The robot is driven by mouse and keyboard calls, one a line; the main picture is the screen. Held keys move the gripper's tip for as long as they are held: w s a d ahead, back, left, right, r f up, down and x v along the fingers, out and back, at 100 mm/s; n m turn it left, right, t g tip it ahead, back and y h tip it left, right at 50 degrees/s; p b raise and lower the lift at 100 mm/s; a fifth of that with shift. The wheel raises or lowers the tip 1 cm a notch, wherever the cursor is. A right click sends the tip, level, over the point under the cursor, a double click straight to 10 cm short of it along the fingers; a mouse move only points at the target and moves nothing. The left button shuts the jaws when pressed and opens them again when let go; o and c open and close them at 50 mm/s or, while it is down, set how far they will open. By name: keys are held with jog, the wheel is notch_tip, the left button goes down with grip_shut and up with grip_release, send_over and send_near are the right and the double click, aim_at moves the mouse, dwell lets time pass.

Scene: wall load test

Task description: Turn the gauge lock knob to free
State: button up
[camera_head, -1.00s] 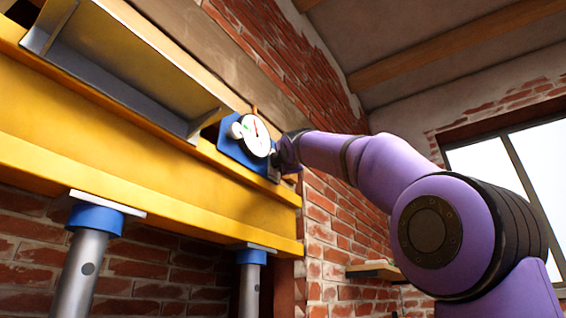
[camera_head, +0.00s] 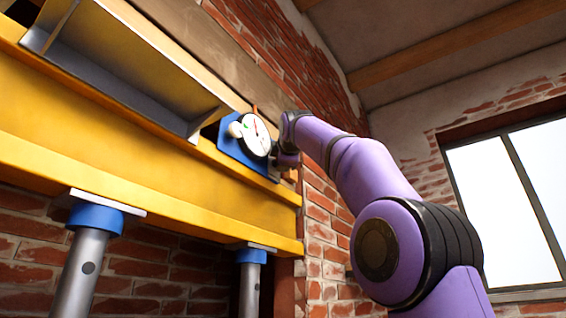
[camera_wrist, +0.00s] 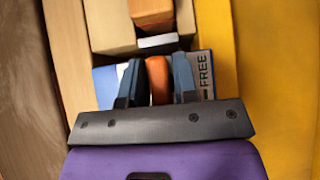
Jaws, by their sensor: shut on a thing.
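The gauge (camera_head: 256,134) has a white round dial with a red needle and sits on a blue plate (camera_head: 232,148) at the end of the yellow beam. In the wrist view my gripper (camera_wrist: 158,80) is shut on an orange knob (camera_wrist: 158,80), with one dark finger on each side. A label reading FREE (camera_wrist: 205,75) shows just right of the fingers. Blue plate shows left of them; any other marking there is hidden. In the head view my gripper (camera_head: 277,158) is at the dial's right edge, and the knob is hidden.
The yellow beam (camera_head: 130,140) rests on jacks with blue collars, such as the near one (camera_head: 96,217). A grey steel channel (camera_head: 125,70) lies above it. Brick wall stands behind, with a window (camera_head: 520,210) at right. Beside the knob, the wrist view shows tan blocks (camera_wrist: 110,25).

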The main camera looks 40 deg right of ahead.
jog(key=o, duration=0.8)
jog(key=shift+d+f, duration=0.1)
jog(key=shift+c, duration=0.2)
jog(key=v, duration=1)
jog(key=shift+s, duration=0.35)
